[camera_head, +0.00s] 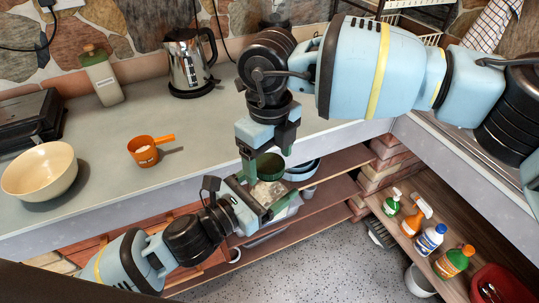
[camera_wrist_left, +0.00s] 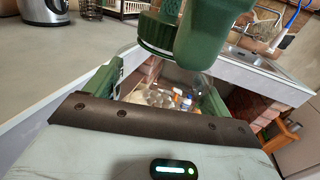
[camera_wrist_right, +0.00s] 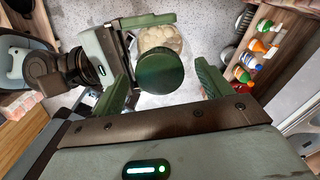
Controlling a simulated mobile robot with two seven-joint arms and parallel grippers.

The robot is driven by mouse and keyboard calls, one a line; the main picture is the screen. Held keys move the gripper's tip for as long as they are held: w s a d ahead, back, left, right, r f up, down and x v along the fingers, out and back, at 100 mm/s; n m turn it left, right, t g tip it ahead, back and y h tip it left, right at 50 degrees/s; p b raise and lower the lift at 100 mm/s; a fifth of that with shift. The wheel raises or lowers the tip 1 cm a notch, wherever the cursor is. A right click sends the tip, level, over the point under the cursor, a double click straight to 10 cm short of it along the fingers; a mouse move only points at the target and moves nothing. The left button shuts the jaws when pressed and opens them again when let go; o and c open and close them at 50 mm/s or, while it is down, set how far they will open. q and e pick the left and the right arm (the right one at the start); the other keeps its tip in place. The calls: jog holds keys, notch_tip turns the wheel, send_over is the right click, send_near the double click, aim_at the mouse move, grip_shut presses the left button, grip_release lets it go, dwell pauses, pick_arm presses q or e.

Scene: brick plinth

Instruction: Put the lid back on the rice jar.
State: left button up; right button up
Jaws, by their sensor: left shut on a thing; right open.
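The clear rice jar (camera_head: 268,193) is held out in front of the counter by my left gripper (camera_head: 262,203), which is shut on it. Pale rice shows through its wall in the left wrist view (camera_wrist_left: 160,97) and right wrist view (camera_wrist_right: 160,40). The round green lid (camera_head: 268,166) is at the jar's top end; I cannot tell whether it is fully seated. It also shows in the left wrist view (camera_wrist_left: 158,33). My right gripper (camera_head: 266,158) is open above the jar. In the right wrist view the lid (camera_wrist_right: 160,71) lies between its spread fingers, with a gap at the right finger.
On the counter stand an orange measuring cup (camera_head: 147,151), a cream bowl (camera_head: 40,171), a bottle (camera_head: 101,76) and a kettle (camera_head: 187,62). Shelves (camera_head: 325,193) lie below the held jar. Several spray and cleaning bottles (camera_head: 430,238) stand at lower right.

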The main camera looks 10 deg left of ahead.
jog(key=shift+r, duration=0.1)
notch_tip(320, 180, up, 12)
dwell(0.5)
dwell(0.5)
